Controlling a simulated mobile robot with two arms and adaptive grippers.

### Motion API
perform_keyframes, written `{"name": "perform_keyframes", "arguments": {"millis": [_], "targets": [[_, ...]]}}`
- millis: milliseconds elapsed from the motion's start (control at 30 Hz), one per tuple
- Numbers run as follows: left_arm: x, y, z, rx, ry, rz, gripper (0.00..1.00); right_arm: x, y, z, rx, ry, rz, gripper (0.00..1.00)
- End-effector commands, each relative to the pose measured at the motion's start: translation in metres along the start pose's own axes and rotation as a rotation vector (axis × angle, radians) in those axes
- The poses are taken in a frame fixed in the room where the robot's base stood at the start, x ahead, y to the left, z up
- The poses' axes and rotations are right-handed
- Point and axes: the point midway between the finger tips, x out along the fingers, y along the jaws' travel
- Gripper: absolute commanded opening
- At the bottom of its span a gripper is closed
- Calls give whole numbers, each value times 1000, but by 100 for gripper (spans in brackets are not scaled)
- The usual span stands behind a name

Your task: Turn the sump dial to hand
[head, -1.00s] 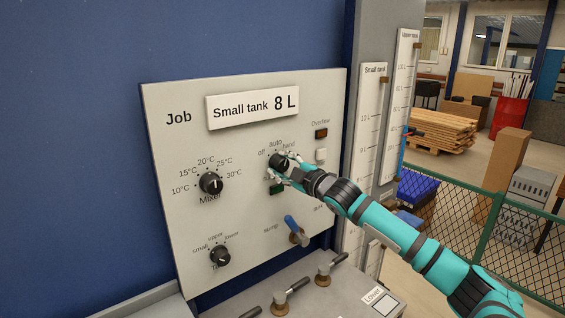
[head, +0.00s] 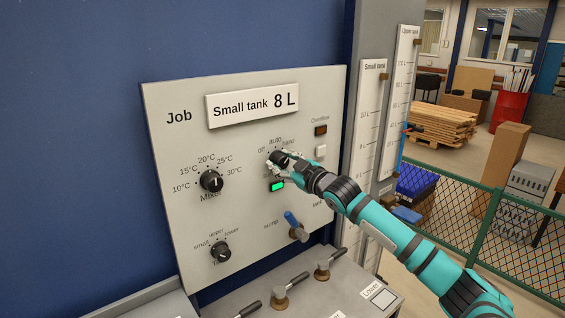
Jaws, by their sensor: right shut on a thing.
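The sump dial (head: 278,157) is a black knob on the grey panel, under the labels off, auto and hand. My right gripper (head: 282,163) reaches in from the right and is shut on this dial. Its fingers cover part of the knob, and I cannot read which label its mark points to. A green lamp (head: 277,186) just below the dial is lit. My left gripper is not in view.
The panel (head: 235,225) also carries a mixer dial (head: 211,181), a tank dial (head: 220,252), a blue-handled valve (head: 295,227), and a dark overflow lamp (head: 320,131) above a white button (head: 321,151). Levers (head: 281,292) stand on the ledge below. A green fence (head: 490,230) is at right.

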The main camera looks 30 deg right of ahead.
Motion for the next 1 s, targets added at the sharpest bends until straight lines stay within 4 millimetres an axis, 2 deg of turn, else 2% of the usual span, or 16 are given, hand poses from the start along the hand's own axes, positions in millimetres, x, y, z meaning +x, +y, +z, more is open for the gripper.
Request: {"name": "perform_keyframes", "arguments": {"millis": [267, 300, 467, 767, 867, 1000], "targets": [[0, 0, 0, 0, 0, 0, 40, 0, -1, 1, 4, -3, -2, 7], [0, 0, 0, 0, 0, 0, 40, 0, -1, 1, 4, -3, -2, 42], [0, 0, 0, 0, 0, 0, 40, 0, -1, 1, 3, -2, -2, 63], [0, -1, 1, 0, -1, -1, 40, -1, 0, 0, 1, -1, -1, 63], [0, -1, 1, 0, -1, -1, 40, -8, -1, 2, 1, -2, -2, 63], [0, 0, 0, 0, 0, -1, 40, -28, -2, 2, -1, -4, -4, 63]]}}
